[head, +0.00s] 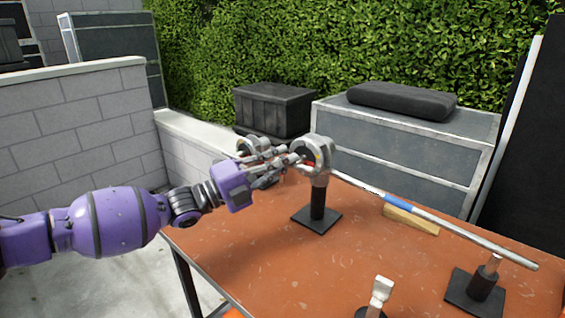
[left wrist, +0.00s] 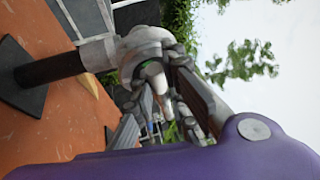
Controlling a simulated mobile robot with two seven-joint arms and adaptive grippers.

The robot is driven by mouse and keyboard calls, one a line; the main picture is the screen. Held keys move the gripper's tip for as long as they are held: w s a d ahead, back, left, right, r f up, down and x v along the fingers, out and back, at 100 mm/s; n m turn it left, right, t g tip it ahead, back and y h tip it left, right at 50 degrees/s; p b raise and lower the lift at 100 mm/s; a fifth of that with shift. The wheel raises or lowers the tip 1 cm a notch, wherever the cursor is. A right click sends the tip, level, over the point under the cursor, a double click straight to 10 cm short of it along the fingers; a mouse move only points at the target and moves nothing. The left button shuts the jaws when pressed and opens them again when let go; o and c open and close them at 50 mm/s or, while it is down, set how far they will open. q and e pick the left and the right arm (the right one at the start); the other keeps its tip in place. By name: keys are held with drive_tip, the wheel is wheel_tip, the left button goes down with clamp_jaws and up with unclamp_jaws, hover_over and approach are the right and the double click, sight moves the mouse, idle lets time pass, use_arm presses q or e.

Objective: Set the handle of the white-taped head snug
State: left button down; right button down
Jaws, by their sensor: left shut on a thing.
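A grey round grip head (head: 325,146) stands upright on a black post with a square base on the orange table (head: 260,262). My left gripper (head: 294,160) reaches it from the left, its fingers shut at the head's near left side. In the left wrist view, the head (left wrist: 143,50) lies sideways in the picture, and a pale handle-like piece (left wrist: 156,76) shows between the fingers (left wrist: 165,95). The fingers hide part of this handle. A second round head (head: 246,146) stands farther back, partly behind my fingers. I cannot make out white tape on either head. My right gripper is out of view.
A small pale-topped stand (head: 380,291) is at the front.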

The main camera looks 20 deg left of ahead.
use_arm(q)
drive_tip(key=shift+s+d+f, duration=0.1)
drive_tip(key=shift+d, duration=0.05)
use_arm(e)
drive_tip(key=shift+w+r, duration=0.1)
use_arm(q)
drive_tip(key=shift+f+n+t, duration=0.15)
drive_tip(key=shift+n+t, duration=0.15)
drive_tip(key=shift+n, duration=0.1)
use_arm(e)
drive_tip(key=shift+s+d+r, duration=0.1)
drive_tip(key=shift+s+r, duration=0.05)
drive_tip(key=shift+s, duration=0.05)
